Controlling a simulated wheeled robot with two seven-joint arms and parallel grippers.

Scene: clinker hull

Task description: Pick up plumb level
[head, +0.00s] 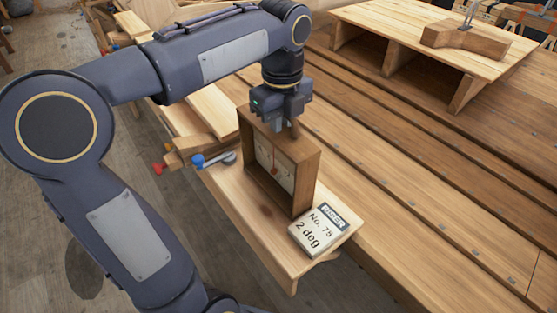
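The plumb level (302,188) looks like an upright, open-fronted wooden box with a pale dial plate and a small reddish-brown bob inside. It stands on a light wooden board (258,222). My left gripper (284,124) points down at the top of the box, with its fingers at or just over the top panel. The gripper body hides part of the fingers and the top, so I cannot tell whether they are closed on it. My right gripper is out of view.
A block labelled "No. 75 2 deg" (319,230) lies just in front of the box. A blue-handled tool (211,160) lies left of it. Hull planks (420,205) run along the right.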

